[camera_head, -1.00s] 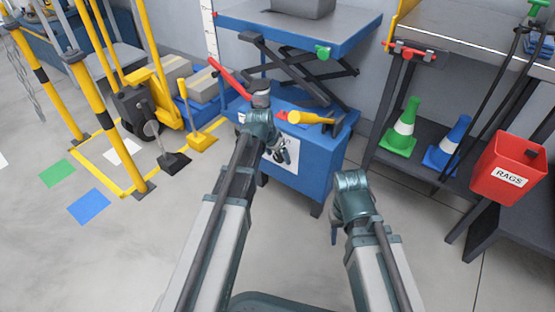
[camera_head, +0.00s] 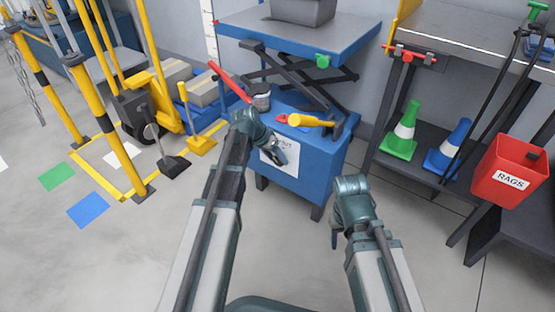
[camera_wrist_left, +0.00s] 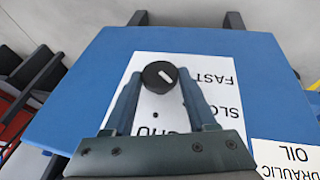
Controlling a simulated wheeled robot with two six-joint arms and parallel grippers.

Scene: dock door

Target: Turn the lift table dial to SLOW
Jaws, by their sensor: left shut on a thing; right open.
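The lift table (camera_head: 300,32) has a blue base cabinet (camera_head: 318,165) with a white label sheet (camera_head: 268,160) on its front. In the left wrist view the sheet shows upside down, with FAST, a partly hidden SLO and other covered letters. The dial is a round black knob (camera_wrist_left: 158,77) with a short white slanted mark, roughly towards the FAST and SLO side. My left gripper (camera_head: 282,156) is at the sheet; its fingers (camera_wrist_left: 160,80) are shut on either side of the dial. My right gripper (camera_head: 334,238) is open and empty, low in front of the cabinet.
A yellow-handled hammer (camera_head: 312,121), a red-handled tool (camera_head: 230,80) and a dark can (camera_head: 261,97) are on the cabinet top. A shelf with cones (camera_head: 402,130) and a red RAGS bin (camera_head: 508,165) stand right. Yellow posts (camera_head: 105,120) stand left.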

